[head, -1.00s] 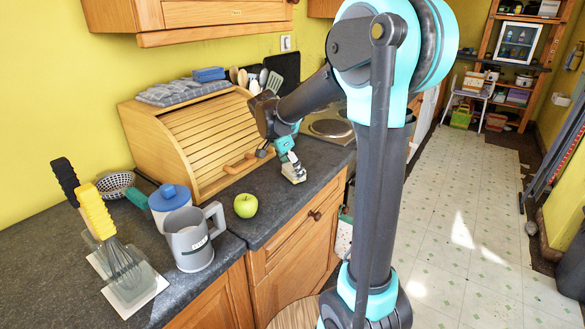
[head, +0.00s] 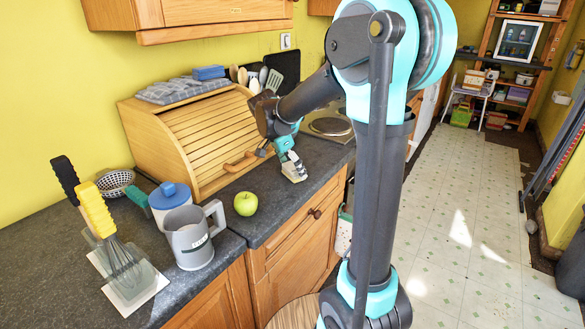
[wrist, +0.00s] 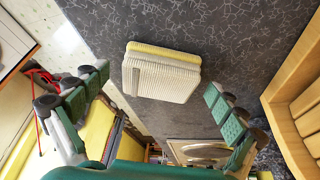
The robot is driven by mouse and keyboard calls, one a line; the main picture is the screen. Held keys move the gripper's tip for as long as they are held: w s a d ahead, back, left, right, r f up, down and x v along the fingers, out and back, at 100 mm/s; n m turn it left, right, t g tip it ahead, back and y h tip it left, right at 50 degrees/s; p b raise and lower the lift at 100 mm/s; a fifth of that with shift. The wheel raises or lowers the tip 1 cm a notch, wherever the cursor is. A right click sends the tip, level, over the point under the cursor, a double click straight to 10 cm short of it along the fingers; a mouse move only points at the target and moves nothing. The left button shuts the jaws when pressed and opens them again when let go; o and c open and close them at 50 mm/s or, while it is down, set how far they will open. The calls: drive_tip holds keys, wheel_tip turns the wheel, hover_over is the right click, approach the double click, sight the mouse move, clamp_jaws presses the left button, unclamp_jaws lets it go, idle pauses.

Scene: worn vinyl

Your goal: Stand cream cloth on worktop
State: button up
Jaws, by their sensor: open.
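A cream ribbed cloth (wrist: 161,78), folded into a block with a yellowish layer along one side, shows against the dark worktop (wrist: 235,45) in the wrist view. My gripper (wrist: 154,100) is open, with its green finger pads apart on either side of the cloth and a visible gap to each. In the head view the cloth (head: 294,170) is a small pale shape just below my gripper (head: 289,158), on the worktop (head: 268,182) near its front edge. The gripper partly hides it there, and I cannot tell how it rests.
A wooden bread bin (head: 200,140) stands behind. A hob (head: 330,126) lies beyond my gripper.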

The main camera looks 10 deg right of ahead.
idle(0.4)
drive_tip(key=v, duration=0.8)
idle(1.5)
drive_tip(key=shift+a+r, duration=0.1)
drive_tip(key=v, duration=1.1)
drive_tip(key=shift+a+r, duration=0.15)
drive_tip(key=shift+r, duration=0.2)
drive_tip(key=shift+s, duration=0.15)
